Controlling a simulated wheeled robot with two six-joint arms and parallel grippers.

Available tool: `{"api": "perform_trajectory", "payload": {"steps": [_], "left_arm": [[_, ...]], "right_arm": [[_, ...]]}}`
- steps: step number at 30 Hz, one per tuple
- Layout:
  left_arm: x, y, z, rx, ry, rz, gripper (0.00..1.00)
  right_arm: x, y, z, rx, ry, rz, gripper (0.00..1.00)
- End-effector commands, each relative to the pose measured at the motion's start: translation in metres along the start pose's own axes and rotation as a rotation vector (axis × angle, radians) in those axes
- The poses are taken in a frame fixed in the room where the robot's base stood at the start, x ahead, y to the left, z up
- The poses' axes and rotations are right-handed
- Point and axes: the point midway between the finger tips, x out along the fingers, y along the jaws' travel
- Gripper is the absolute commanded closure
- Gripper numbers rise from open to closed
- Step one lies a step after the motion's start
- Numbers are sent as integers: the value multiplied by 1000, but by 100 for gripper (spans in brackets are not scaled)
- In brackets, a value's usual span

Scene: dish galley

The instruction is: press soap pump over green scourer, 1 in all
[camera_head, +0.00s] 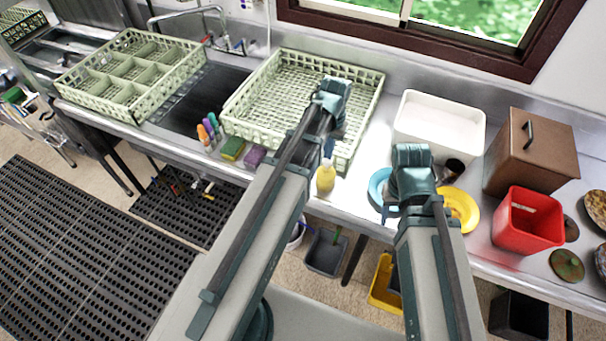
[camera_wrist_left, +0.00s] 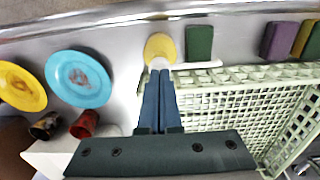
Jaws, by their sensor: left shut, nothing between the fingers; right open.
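The soap pump is a yellow bottle (camera_head: 326,179) standing upright at the counter's front, right of my left arm. In the left wrist view the yellow bottle (camera_wrist_left: 160,46) has a white top under my fingertips, and a white bar like its spout (camera_wrist_left: 197,65) points right. The green scourer (camera_wrist_left: 199,43) lies to the right of the bottle there; my left arm hides it in the head view. My left gripper (camera_head: 329,150) is shut and empty, fingers down at the pump's top (camera_wrist_left: 158,75); contact cannot be told. My right gripper (camera_head: 391,209) is open, near the blue plate.
A pale green rack (camera_head: 233,113) stands behind the bottle. Yellow-green (camera_head: 233,148) and purple (camera_head: 255,157) sponges lie left. A blue plate (camera_head: 377,184), yellow plate (camera_head: 462,208), white tub (camera_head: 439,120), red bin (camera_head: 527,220) and brown box (camera_head: 535,150) crowd the right.

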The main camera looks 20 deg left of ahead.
Motion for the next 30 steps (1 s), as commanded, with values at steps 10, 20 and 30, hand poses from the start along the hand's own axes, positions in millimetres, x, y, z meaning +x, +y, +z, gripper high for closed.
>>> {"api": "perform_trajectory", "payload": {"steps": [10,20,30], "left_arm": [[14,0,0,0,0,0,100],[21,0,0,0,0,0,100],[15,0,0,0,-1,0,100]], "right_arm": [[14,-1,-1,-3,0,1,50],[20,-2,-1,-4,0,1,50],[15,-1,-1,-4,0,1,50]]}}
